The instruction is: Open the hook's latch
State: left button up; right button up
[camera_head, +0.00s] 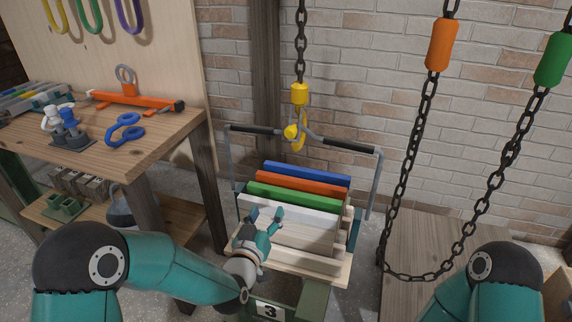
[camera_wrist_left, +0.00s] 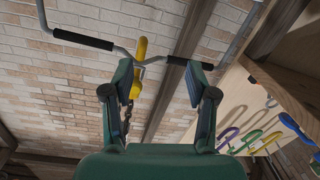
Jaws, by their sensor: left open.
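The yellow hook (camera_head: 300,140) hangs from a dark chain in the head view, with a yellow block at its top and a round yellow knob (camera_head: 291,131) on its left. Grey handle bars of the carrier (camera_head: 350,145) meet at the hook. Whether the latch is open or shut is too small to tell. My left gripper (camera_head: 266,214) is open and empty, below the hook and in front of the coloured boards. In the left wrist view the hook (camera_wrist_left: 137,70) shows beyond the open fingers (camera_wrist_left: 158,72), nearer the left finger, which partly covers it. My right gripper is out of view.
Blue, orange, green and white boards (camera_head: 300,190) stand in the carrier under the hook. A workbench (camera_head: 150,140) with tools is on the left. A heavy chain loop (camera_head: 405,160) with orange and green sleeves hangs on the right. The space around the hook is free.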

aim_at(289, 134)
pick_arm(q)
notch_tip(289, 134, up, 9)
jog(key=w+d+t+b, duration=0.2)
jog(key=d+t+b, duration=0.1)
jog(key=t+b, duration=0.15)
jog(key=shift+t+h, duration=0.25)
jog(key=shift+h, duration=0.15)
jog(key=p+x, duration=0.1)
jog(key=x, duration=1.4)
jog(key=shift+w+a+f, duration=0.1)
jog(key=shift+w, duration=0.1)
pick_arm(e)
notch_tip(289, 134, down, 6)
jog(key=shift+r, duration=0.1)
pick_arm(q)
jog(key=shift+c, duration=0.4)
grip_shut()
